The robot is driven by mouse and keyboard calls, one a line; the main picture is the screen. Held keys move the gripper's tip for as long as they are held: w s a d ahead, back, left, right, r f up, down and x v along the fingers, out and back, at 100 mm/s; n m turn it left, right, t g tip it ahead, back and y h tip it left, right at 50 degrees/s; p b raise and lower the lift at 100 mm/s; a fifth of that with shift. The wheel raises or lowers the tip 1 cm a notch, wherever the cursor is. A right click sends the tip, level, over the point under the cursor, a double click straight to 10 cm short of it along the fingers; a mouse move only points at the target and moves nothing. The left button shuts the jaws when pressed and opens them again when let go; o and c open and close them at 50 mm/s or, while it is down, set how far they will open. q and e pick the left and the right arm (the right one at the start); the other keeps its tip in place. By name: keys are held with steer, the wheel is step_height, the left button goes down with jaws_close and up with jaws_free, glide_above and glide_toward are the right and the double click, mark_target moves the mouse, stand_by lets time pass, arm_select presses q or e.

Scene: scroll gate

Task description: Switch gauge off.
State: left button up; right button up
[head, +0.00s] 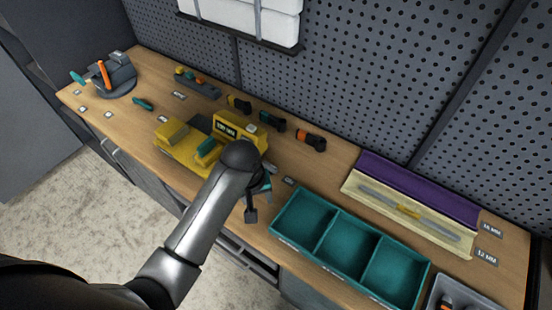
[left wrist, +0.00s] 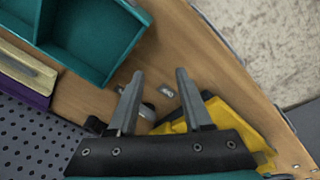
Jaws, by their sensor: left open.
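A yellow device (head: 185,155) with a dark label plate (head: 226,129) and a small teal part (head: 207,148) sits on the workbench. I take it to be the gauge, but cannot be sure; its switch cannot be made out. My left gripper (head: 257,198) is beside its right end, and my arm covers part of it. In the left wrist view the gripper (left wrist: 158,76) is open, with nothing between the fingers. The yellow device (left wrist: 240,118) shows there just behind the fingers, partly hidden by the gripper body. My right gripper is not in view.
A teal three-compartment tray (head: 338,243) stands right of my gripper. Behind it are a cream tray with a bar (head: 380,196) and a purple strip (head: 420,185). Several small tools (head: 272,122) line the back, below the pegboard (head: 400,70). A grey holder (head: 118,78) stands far left.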

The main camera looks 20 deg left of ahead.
arm_select(q)
steer(key=w+r+n, duration=0.3)
steer(key=w+n, duration=0.1)
steer(key=w, duration=0.4)
steer(key=n+g, duration=0.2)
steer(key=n, duration=0.3)
glide_toward(273, 167)
steer(key=shift+y, duration=0.3)
steer(key=f+b, duration=0.1)
steer(key=f, duration=0.1)
steer(key=f+b, duration=0.1)
steer(key=f, duration=0.1)
steer(key=f+b, duration=0.1)
steer(key=f, duration=0.2)
steer(key=shift+d+b, duration=0.25)
steer(key=shift+b, duration=0.1)
steer(key=shift+f+b, duration=0.5)
steer(key=shift+f, duration=0.4)
jaws_close()
